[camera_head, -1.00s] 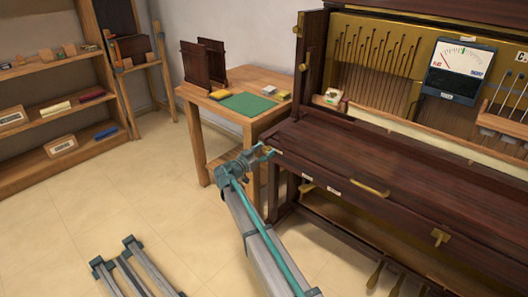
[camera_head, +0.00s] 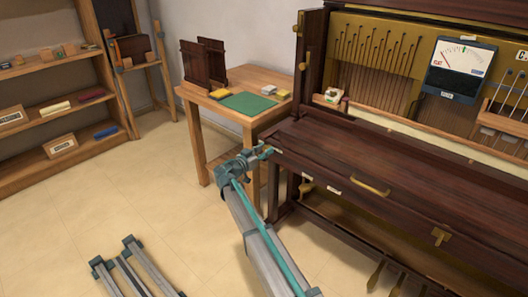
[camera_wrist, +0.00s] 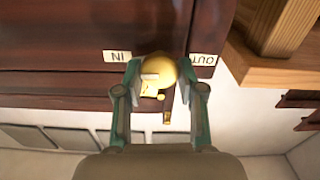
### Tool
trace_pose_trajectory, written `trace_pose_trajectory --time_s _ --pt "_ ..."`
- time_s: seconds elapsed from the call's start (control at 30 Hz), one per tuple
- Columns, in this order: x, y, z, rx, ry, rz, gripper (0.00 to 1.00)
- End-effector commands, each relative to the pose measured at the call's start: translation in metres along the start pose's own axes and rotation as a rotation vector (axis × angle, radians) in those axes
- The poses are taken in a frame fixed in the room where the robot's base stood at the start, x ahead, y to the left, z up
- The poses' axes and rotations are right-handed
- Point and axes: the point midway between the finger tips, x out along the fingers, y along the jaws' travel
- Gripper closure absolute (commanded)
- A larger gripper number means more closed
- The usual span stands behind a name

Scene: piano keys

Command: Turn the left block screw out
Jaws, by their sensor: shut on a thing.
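The left block screw shows in the wrist view as a round brass knob (camera_wrist: 158,70) on the dark wood. It sits between a white "IN" label (camera_wrist: 117,56) and a white "OUT" label (camera_wrist: 203,60), both upside down in this view. My gripper (camera_wrist: 164,90) is shut on the knob, with one green finger on each side of it. In the head view my gripper (camera_head: 268,152) is at the left front corner of the dark piano case (camera_head: 350,150). The screw cannot be made out there.
A wooden table (camera_head: 222,116) with a green mat (camera_head: 249,103) and dark panels (camera_head: 203,62) stands left of the piano. A dial meter (camera_head: 459,68) sits on the piano's back. A brass handle (camera_head: 370,187) is on the front. The floor at left is mostly clear.

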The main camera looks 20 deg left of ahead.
Motion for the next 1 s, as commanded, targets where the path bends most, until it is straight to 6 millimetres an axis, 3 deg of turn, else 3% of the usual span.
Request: trace_pose_trajectory --time_s 1.0 --pt "-0.0004 -0.0025 0.0014 -0.901 -0.002 0.0 0.96"
